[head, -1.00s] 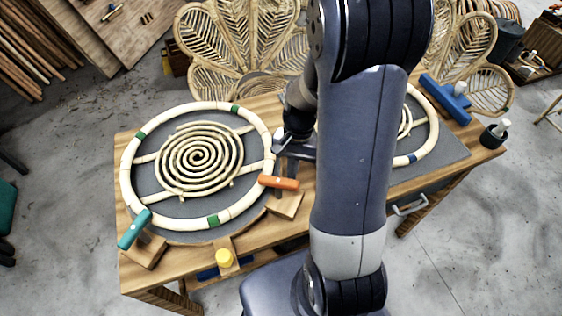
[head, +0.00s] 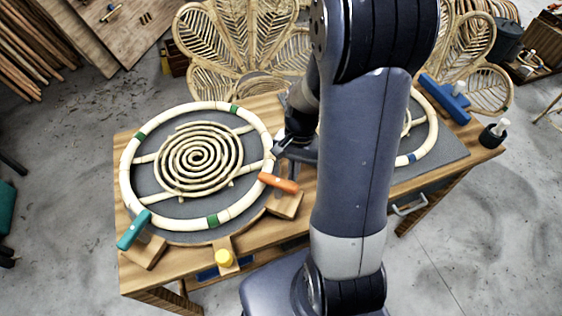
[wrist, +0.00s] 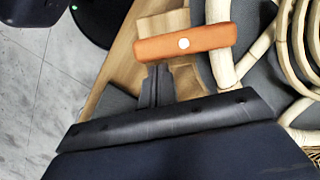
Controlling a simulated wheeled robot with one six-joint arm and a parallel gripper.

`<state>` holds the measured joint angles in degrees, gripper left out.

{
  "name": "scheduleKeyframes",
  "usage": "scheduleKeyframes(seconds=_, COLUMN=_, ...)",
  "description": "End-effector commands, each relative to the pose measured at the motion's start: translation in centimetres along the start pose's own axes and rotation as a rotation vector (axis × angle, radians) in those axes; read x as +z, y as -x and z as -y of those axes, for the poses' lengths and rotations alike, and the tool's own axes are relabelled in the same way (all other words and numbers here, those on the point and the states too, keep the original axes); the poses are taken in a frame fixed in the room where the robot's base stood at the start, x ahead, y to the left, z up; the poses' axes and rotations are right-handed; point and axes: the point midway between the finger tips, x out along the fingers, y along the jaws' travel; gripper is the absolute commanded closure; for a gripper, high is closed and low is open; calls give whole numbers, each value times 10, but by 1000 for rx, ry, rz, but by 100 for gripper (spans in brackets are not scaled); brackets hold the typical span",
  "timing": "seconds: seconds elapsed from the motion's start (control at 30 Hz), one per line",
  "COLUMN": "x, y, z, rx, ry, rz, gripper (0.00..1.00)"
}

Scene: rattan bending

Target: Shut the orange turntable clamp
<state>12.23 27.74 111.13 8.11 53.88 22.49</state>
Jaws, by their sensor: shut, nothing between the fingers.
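The orange turntable clamp (head: 278,183) is a bar with a white dot on a wooden block (head: 286,206) at the right front of the round turntable. In the head view its left end reaches the pale rattan ring (head: 238,209). In the wrist view the orange bar (wrist: 185,43) lies across the wooden block, its right end at the ring's edge. My gripper (head: 280,150) is shut and empty, just behind the bar in the head view. In the wrist view the closed fingertips (wrist: 158,72) are close to the bar; I cannot tell if they touch it.
A teal clamp (head: 134,230) sits at the turntable's left front and a yellow knob (head: 224,258) at its front. A rattan spiral (head: 199,157) lies inside the ring. A blue clamp (head: 444,99) and a dark pot (head: 493,134) stand at the right. My arm hides the table's middle.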

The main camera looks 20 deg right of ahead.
Motion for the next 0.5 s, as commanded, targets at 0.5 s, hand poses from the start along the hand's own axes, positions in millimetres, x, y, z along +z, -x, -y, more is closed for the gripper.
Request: scheduleKeyframes(seconds=0.5, x=-1, y=82, z=0, rx=-3, ry=0, rz=-5, gripper=100)
